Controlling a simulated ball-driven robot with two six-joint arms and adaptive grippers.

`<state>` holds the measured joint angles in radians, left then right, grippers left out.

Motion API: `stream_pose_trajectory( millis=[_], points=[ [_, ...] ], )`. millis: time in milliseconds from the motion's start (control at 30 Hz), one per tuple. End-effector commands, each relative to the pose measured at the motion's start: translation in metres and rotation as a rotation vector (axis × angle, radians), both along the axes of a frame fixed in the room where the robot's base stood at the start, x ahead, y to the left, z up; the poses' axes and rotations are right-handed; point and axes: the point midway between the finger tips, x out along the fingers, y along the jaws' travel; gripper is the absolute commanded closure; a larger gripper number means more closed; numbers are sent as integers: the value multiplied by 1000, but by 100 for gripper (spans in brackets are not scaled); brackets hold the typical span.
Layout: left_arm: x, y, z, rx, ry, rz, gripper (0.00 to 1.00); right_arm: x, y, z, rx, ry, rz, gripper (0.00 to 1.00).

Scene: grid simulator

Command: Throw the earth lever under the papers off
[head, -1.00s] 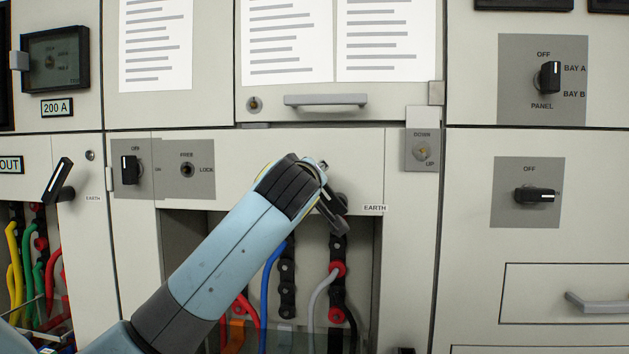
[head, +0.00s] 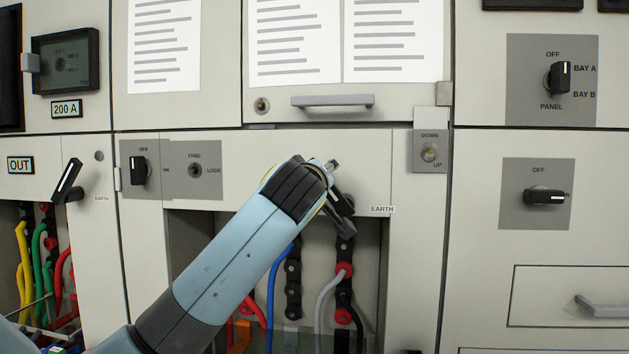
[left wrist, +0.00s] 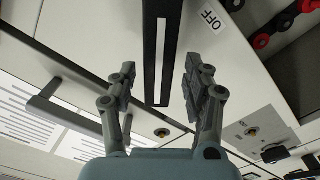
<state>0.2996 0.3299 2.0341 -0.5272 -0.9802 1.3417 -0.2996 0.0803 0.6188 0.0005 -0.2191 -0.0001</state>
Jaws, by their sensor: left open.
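The earth lever is a black bar with a white stripe. In the left wrist view the lever (left wrist: 161,50) stands between the two fingers of my left gripper (left wrist: 160,78), with visible gaps on both sides. The gripper is open. An OFF label (left wrist: 211,19) lies beside the lever there. In the head view my left gripper (head: 337,188) is at the panel under the papers (head: 294,40), left of the EARTH label (head: 382,210). My wrist hides most of the lever in that view. My right gripper is not in view.
A drawer-like handle (head: 332,101) sits above the lever. Below is an open bay with black terminals and coloured cables (head: 343,272). Another earth lever (head: 67,180) is at the left, with rotary switches (head: 545,196) at the right. A DOWN/UP switch (head: 430,152) is nearby.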

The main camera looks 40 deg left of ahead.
Motion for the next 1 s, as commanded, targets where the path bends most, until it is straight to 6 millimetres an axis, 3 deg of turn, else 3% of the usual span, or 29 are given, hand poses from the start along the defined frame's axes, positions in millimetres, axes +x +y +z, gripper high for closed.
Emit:
stream_pose_trajectory(
  millis=[500, 700, 1000],
  points=[
    [-86, -53, -1, -6, 1, -2, 50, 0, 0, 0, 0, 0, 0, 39],
    [-96, -59, -1, -4, 0, 0, 50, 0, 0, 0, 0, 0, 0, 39],
    [-96, -59, 0, -2, 0, 0, 50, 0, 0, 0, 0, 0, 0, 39]
  ],
)
